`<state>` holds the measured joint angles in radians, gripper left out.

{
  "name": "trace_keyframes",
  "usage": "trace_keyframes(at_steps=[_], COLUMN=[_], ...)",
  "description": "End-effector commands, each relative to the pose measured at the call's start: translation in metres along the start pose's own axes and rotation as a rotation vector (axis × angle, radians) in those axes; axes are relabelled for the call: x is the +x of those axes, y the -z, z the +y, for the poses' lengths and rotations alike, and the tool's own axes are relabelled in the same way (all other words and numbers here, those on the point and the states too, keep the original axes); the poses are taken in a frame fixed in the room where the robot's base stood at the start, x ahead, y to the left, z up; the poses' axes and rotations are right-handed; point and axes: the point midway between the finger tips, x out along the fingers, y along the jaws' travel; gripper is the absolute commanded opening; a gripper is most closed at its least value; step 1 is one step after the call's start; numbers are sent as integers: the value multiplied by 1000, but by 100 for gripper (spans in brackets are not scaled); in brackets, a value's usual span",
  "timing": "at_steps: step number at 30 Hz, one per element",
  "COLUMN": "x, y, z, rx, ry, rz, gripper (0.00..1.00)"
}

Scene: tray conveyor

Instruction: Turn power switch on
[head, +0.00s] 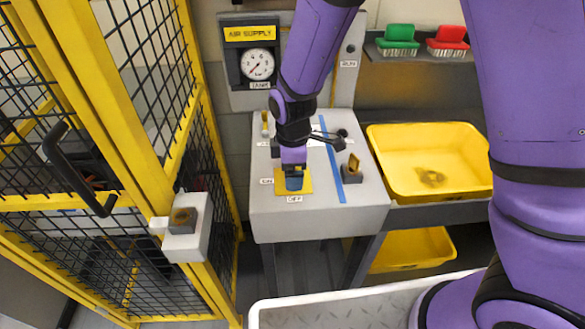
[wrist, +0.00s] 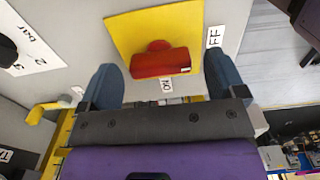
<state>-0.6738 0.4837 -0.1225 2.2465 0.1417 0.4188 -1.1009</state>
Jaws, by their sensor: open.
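The red power switch (wrist: 160,64) shows in the wrist view as a bar handle on a yellow plate (wrist: 125,35). Its long side runs across the picture, with a small pale mark at its right end. My gripper (wrist: 162,80) is open, one blue finger to each side of the handle, with visible gaps. In the head view my gripper (head: 294,183) is over the yellow plate (head: 280,187) and hides the switch.
The grey console (head: 320,222) also carries a brass-coloured switch (head: 353,168) and a blue strip (head: 333,160). A pressure gauge (head: 257,64) is behind it. A yellow cage (head: 125,120) stands at left, and a yellow bin (head: 430,165) at right.

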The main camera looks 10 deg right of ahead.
Motion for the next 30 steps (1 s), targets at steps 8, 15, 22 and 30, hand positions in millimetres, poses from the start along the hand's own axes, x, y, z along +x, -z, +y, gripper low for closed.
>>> trace_keyframes(at_steps=[8, 15, 22, 30], x=[5, 5, 4, 4], y=[0, 0, 0, 0], z=[0, 0, 0, 0], rx=[-1, 0, 2, 73], ry=[-1, -1, -1, -1], rz=[0, 0, 0, 0], gripper=[89, 57, 40, 40])
